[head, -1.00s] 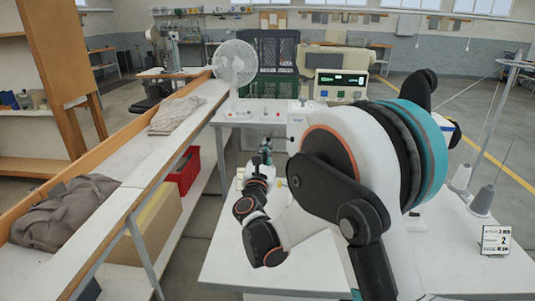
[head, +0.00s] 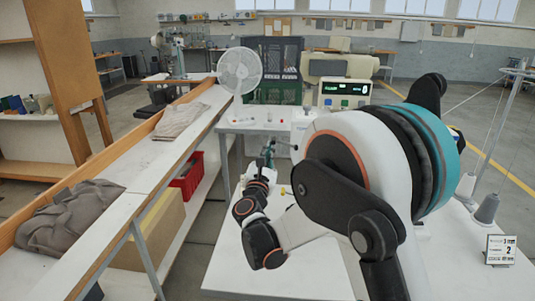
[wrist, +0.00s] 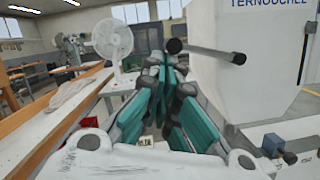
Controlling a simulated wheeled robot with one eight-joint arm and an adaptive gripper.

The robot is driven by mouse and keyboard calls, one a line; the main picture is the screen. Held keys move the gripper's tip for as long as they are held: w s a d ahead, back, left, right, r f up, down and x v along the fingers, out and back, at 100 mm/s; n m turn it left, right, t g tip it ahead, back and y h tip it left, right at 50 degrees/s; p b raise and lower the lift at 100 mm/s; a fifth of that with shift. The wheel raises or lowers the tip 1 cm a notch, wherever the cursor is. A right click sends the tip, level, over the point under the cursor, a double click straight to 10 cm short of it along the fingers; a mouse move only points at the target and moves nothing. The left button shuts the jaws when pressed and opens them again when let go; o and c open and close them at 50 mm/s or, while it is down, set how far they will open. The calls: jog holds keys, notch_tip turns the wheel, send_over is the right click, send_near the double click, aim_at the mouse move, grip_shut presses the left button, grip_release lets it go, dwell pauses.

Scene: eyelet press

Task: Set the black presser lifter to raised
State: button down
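The black presser lifter (wrist: 208,51) is a thin dark lever with a round knob at its left end. It sticks out to the left from the white machine head (wrist: 262,60) in the wrist view. In the head view it is a small dark bar (head: 284,143) beside the white head. My gripper (wrist: 172,72) has teal-padded fingers whose tips are close together, with nothing seen between them. The tips appear just below and left of the knob; whether they touch it I cannot tell. In the head view my gripper (head: 268,152) is small and partly blurred against the table.
A white fan (head: 239,71) and a dark green crate (head: 277,62) stand behind the machine. A blue part with a black knob (wrist: 276,146) is low at right. The white table (head: 232,270) is clear at left.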

jog(key=s+a+f, duration=0.3)
jog(key=s+f, duration=0.3)
jog(key=s, duration=0.3)
jog(key=shift+s, duration=0.35)
jog(key=s+d+r+m+g+h+p, duration=0.1)
jog(key=d+r+m+g+p, duration=0.25)
jog(key=d+r, duration=0.75)
jog(key=s+d+r+m+g+h+p, duration=0.15)
jog(key=d+r+m+p, duration=0.3)
jog(key=d, duration=1.35)
jog(key=s+d+f+m+g+y+b, duration=0.1)
jog(key=s+d+f+m+g+b, duration=0.2)
jog(key=s+m, duration=0.45)
jog(key=s+f+m+g+y+b, duration=0.1)
jog(key=s+f+m+g+b, duration=0.1)
jog(key=s+f+m, duration=0.35)
jog(key=s+a+f+m+g+y+b, duration=0.1)
jog(key=s+a+f+m, duration=0.1)
jog(key=s, duration=0.6)
jog(key=s+a+f+m+g+y+b, duration=0.2)
jog(key=s+f+m, duration=0.2)
jog(key=s+m, duration=0.3)
jog(key=shift+s+a+f+m, duration=0.3)
jog(key=shift+s+f, duration=0.1)
jog(key=shift+s, duration=0.8)
